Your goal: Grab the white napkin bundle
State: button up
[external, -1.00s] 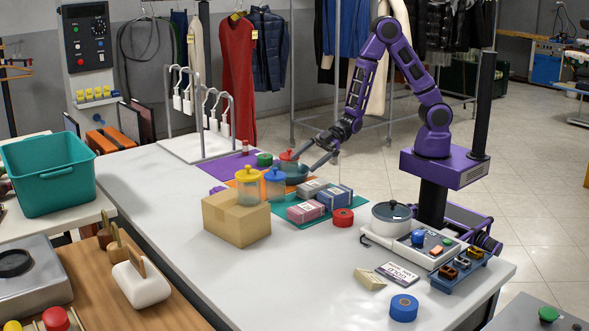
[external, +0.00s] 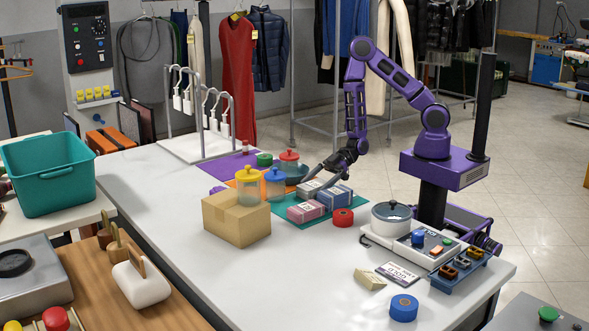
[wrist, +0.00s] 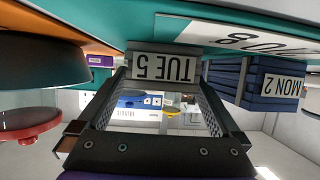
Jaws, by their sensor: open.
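A pale greyish-white napkin bundle (external: 308,193) lies on the teal mat (external: 290,223), behind a pink bundle (external: 305,212) and left of a blue bundle (external: 341,199). My gripper (external: 314,180) is low at the pale bundle's back right. In the wrist view, seen upside down, a bundle with a white "TUE 5" label (wrist: 163,67) lies straight ahead, between the tips of my open gripper (wrist: 163,85). The blue bundle, labelled "MON 2", shows at the right (wrist: 240,83). I cannot tell whether the fingers touch the pale bundle.
A red tape roll (external: 343,217) and a pot (external: 391,217) stand to the right.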

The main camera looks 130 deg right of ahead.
jog(key=shift+w+f, duration=0.25)
jog(key=shift+w, duration=0.45)
jog(key=c, duration=1.3)
